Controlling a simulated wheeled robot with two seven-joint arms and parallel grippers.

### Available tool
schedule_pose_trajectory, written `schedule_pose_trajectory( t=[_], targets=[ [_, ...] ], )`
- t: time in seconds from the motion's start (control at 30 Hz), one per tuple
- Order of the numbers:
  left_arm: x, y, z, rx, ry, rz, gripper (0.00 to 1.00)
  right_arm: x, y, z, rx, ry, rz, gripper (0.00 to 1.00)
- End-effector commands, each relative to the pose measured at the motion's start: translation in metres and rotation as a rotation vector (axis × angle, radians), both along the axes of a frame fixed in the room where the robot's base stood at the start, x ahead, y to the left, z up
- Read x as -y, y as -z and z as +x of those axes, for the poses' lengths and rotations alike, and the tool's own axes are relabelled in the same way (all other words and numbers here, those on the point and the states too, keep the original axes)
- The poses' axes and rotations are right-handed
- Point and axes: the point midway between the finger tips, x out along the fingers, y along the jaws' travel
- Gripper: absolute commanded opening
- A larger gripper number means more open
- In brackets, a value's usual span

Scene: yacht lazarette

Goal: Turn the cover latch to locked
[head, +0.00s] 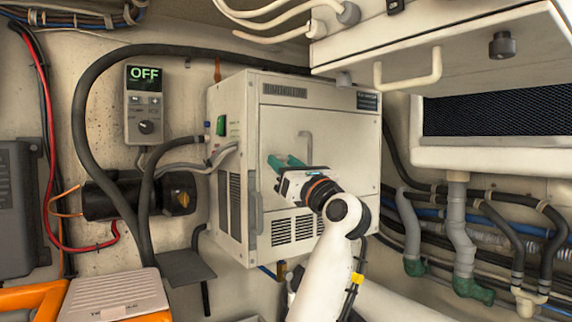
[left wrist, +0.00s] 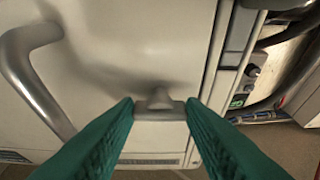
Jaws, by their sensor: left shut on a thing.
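The cover latch (left wrist: 158,101) is a small grey metal piece on the pale front cover (head: 345,185) of a boxy cabinet unit. In the left wrist view it sits between the green fingertips of my left gripper (head: 284,163), which is shut on it. Its wide bar lies crosswise between the fingers. In the head view the gripper hides the latch. A curved metal handle (left wrist: 38,75) stands on the same cover, left of the latch in the wrist view. My right gripper is not in view.
A white overhead cabinet (head: 455,45) juts out at upper right. Hoses and pipes (head: 459,230) line the right wall. A pale case (head: 115,296) sits at lower left.

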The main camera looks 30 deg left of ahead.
Motion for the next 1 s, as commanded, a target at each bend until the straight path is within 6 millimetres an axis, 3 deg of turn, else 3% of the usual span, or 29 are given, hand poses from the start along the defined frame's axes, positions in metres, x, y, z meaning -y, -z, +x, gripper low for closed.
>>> schedule_pose_trajectory(
  t=[0.47,0.77,1.0],
  targets=[
    [0.0,-0.005,-0.002,-0.29,0.005,0.118,0.14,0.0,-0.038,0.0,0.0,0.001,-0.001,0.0],
    [-0.002,-0.01,-0.005,-0.555,0.003,0.227,0.14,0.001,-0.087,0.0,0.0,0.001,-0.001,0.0],
    [-0.002,-0.014,-0.006,-0.768,0.003,0.316,0.14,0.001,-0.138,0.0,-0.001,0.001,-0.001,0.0]
  ],
)
